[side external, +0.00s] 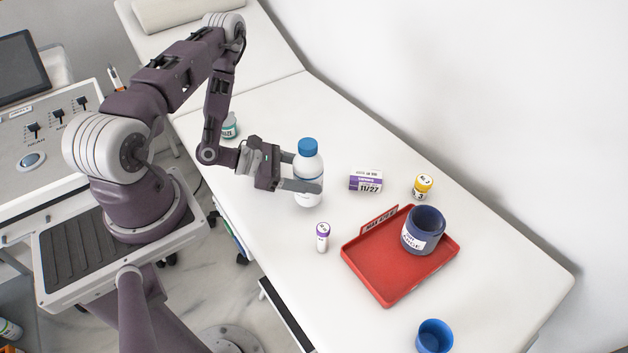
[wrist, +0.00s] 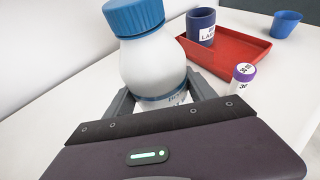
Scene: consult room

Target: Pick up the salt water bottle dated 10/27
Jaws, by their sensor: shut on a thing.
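A white bottle with a blue cap (side external: 308,165) is upright over the exam bed. It also shows large in the wrist view (wrist: 152,62). My gripper (side external: 304,174) is shut on the bottle's body, one finger on each side. In the wrist view the fingers reach around its lower part. A blue band and part of a label show low on the bottle, but no date is readable there. I cannot tell whether its base touches the bed. A purple and white box (side external: 366,182) marked 11/27 lies to the right of the bottle.
A red tray (side external: 385,286) holds a dark blue labelled cup (side external: 424,232). A purple-capped vial (side external: 322,237), a yellow-capped vial (side external: 423,186) and a blue cup (side external: 434,337) stand on the white bed (side external: 500,275). A small teal bottle (side external: 229,126) stands behind my forearm.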

